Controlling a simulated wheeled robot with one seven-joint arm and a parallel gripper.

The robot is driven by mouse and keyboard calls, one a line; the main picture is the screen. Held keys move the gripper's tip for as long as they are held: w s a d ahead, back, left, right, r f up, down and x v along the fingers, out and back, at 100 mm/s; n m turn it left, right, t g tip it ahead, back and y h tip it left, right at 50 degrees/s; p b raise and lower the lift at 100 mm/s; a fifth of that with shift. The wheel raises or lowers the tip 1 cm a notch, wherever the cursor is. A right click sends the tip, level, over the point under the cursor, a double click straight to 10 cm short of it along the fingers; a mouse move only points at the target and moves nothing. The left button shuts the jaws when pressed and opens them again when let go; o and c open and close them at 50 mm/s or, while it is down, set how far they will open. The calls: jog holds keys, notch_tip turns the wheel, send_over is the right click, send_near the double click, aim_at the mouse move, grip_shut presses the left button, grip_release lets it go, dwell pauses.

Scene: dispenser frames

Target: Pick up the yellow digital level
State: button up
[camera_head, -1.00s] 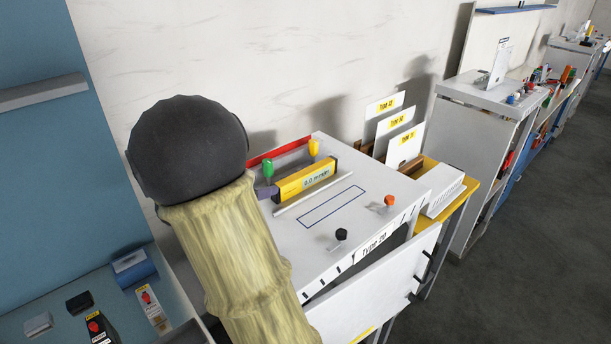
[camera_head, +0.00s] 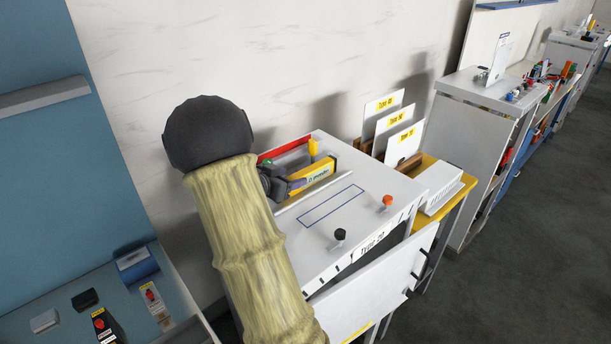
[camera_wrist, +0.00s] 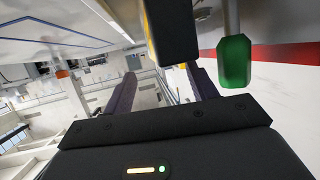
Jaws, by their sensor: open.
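The yellow digital level (camera_head: 320,171) lies on the white top of the Type 20 station, behind a thin pale rail. Its left end is hidden behind my gripper (camera_head: 291,183) in the head view. In the wrist view my gripper (camera_wrist: 162,74) is open, with its two dark fingers apart. The dark end of the level (camera_wrist: 174,32) shows close at the top middle, above the gap between the fingers. I cannot tell whether the fingers touch it.
A green-handled part (camera_wrist: 234,62) is close on the right in the wrist view. A yellow-handled part (camera_head: 313,148) and a red strip (camera_head: 285,150) are behind the level. Black (camera_head: 340,235) and orange (camera_head: 387,201) knobs stand in front. Upright labelled cards (camera_head: 403,145) stand at the right.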

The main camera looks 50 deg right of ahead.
aim_at(304, 172)
jog(key=shift+d+f, duration=0.1)
jog(key=shift+d, duration=0.1)
jog(key=shift+d, duration=0.1)
jog(key=p+x, duration=0.2)
jog(key=x, duration=0.2)
jog(key=shift+w+d, duration=0.1)
jog(key=shift+d, duration=0.05)
jog(key=shift+w+d+p, duration=0.1)
jog(key=shift+d+p, duration=0.2)
jog(key=shift+d, duration=0.1)
jog(key=shift+a, duration=0.1)
grip_shut()
